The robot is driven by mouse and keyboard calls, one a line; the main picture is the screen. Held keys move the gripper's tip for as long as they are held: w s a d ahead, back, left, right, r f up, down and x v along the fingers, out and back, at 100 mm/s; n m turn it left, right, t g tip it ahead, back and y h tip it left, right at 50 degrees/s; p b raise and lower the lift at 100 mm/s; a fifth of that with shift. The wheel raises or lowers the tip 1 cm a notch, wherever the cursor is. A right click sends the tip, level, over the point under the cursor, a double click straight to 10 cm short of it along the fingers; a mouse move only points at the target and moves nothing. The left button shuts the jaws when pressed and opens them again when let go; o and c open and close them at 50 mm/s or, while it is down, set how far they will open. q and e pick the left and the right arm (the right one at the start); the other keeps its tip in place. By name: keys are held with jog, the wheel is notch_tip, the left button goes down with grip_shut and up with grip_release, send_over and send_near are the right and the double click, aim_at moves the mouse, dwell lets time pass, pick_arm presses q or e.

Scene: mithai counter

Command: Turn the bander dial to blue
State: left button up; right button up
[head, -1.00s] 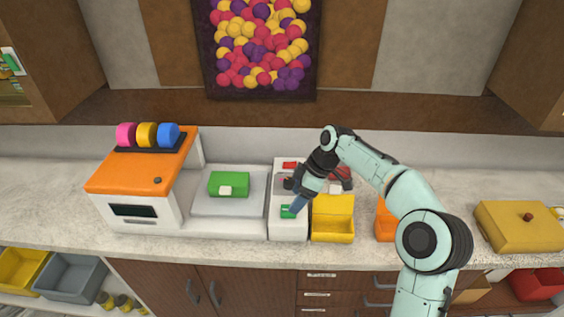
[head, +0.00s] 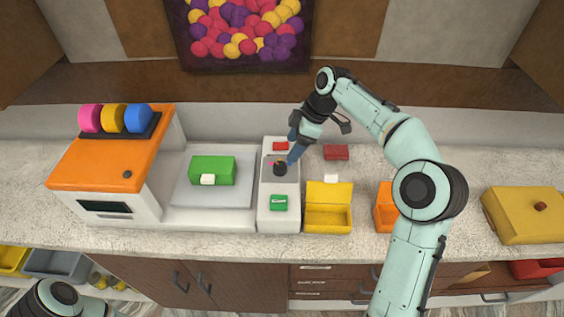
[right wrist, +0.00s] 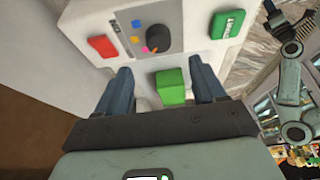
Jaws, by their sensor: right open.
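The bander dial (head: 280,169) is a dark round knob on the narrow white panel, between a red button (head: 281,146) and a green button (head: 279,203). In the right wrist view the dial (right wrist: 158,39) has blue (right wrist: 136,23), orange and pink marks beside it. A small orange-pink pointer lies near the pink mark. My right gripper (head: 292,160) is close above the dial; its open, empty fingers (right wrist: 158,85) are apart from the knob. Part of my left arm shows at the head view's lower left; its gripper (right wrist: 288,20) seems visible in the wrist view, state unclear.
A green box (head: 210,168) lies on the grey plate left of the panel. An orange machine (head: 105,160) with coloured rolls stands further left. An open yellow bin (head: 328,215) and a red block (head: 336,152) are to the right.

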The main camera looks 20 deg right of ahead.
aim_at(280, 166)
jog(key=x, duration=0.9)
jog(key=shift+b, duration=0.3)
jog(key=shift+w, duration=0.1)
jog(key=c, duration=1)
